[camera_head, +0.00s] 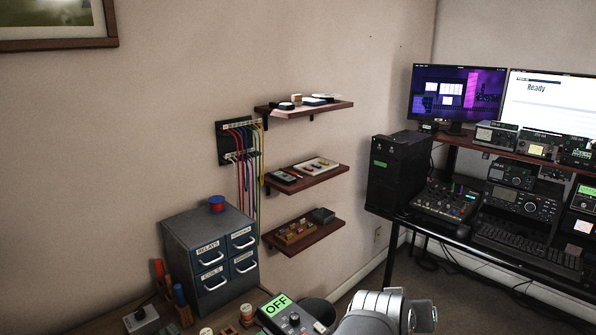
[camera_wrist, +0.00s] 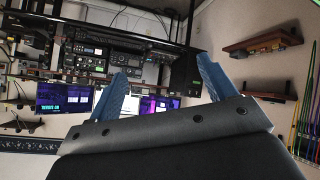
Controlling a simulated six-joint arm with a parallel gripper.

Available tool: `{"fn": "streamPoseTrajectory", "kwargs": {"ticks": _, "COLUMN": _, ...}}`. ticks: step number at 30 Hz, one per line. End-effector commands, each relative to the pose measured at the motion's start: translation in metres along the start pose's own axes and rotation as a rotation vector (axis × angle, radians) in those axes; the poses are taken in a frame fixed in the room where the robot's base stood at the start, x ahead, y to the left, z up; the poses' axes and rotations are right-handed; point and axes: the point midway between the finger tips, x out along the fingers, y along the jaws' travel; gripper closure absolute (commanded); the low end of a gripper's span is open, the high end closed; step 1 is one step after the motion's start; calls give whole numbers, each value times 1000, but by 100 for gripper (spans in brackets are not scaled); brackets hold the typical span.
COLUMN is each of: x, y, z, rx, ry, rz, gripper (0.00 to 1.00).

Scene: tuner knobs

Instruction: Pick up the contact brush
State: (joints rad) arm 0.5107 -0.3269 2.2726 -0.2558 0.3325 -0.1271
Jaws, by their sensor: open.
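I cannot pick out the contact brush for certain in either view. Small items stand at the bottom of the head view, among them upright red and blue handles (camera_head: 179,294) in a wooden holder, too small to tell apart. My gripper (camera_wrist: 163,84) shows in the wrist view with its two blue fingers wide apart and nothing between them. The wrist view is upside down and faces the monitors (camera_wrist: 65,97) and radio desk, away from the bench. In the head view, a grey and white part of my arm (camera_head: 385,312) is at the bottom edge; the fingers are hidden there.
Three wall shelves (camera_head: 310,180) hold small items, near hanging colored cables (camera_head: 246,170). A black computer tower (camera_head: 398,172) stands right.

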Motion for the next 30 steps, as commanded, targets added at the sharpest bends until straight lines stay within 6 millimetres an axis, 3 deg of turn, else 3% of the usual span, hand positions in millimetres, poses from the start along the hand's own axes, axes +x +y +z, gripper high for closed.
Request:
{"fn": "streamPoseTrajectory", "kwargs": {"ticks": 1, "x": 0, "y": 0, "z": 0, "rx": 0, "ry": 0, "rz": 0, "gripper": 33}}
{"fn": "streamPoseTrajectory", "kwargs": {"ticks": 8, "x": 0, "y": 0, "z": 0, "rx": 0, "ry": 0, "rz": 0, "gripper": 78}}
{"fn": "streamPoseTrajectory", "kwargs": {"ticks": 16, "x": 1, "y": 0, "z": 0, "rx": 4, "ry": -2, "rz": -2, "gripper": 78}}
{"fn": "streamPoseTrajectory", "kwargs": {"ticks": 20, "x": 9, "y": -8, "z": 4, "rx": 86, "ry": -33, "rz": -23, "gripper": 78}}
{"fn": "streamPoseTrajectory", "kwargs": {"ticks": 26, "x": 41, "y": -43, "z": 22, "rx": 435, "ry": -191, "rz": -86, "gripper": 78}}
{"fn": "streamPoseTrajectory", "kwargs": {"ticks": 30, "x": 61, "y": -89, "z": 16, "rx": 544, "ry": -313, "rz": -113, "gripper": 78}}
